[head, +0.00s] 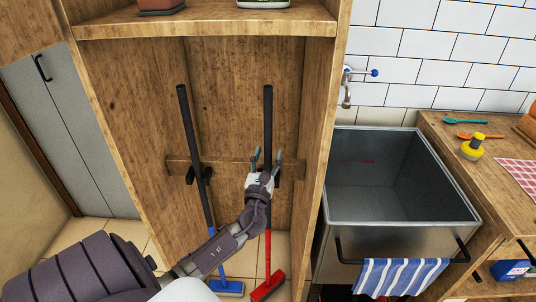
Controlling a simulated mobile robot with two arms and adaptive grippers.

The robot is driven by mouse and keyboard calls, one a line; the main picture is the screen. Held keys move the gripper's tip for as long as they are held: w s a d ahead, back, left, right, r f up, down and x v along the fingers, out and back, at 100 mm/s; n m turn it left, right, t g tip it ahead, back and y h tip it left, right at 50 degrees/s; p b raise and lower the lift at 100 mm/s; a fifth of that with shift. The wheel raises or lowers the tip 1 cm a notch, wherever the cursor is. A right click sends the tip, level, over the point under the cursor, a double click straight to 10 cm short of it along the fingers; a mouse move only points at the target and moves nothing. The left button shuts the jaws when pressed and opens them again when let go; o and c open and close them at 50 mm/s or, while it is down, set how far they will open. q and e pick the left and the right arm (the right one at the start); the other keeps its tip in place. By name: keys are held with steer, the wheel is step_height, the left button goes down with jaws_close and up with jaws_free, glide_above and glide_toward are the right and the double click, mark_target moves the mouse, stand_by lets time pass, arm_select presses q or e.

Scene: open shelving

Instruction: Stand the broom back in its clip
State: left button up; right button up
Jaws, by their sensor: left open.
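A broom with a black upper handle, red lower shaft and red head (268,286) stands upright in the right half of the open wooden cupboard. My left gripper (266,157) is open, its fingers on either side of this broom's black handle in the picture; I cannot tell if they touch it. A black clip (277,172) on the wooden rail shows beside the gripper, which partly hides it. A second broom with a blue lower shaft (208,214) stands slightly tilted on the left, at another black clip (191,176). My right gripper is not in view.
The cupboard's shelf (205,30) is above, and its right side wall (318,130) stands close to my gripper. A metal sink (400,222) with a striped towel (400,277) is to the right. A wooden counter holds a yellow-topped item (474,147).

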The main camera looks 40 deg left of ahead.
arm_select(q)
steer(key=v, duration=1.1)
steer(key=shift+d, duration=0.15)
steer(key=shift+s, duration=0.1)
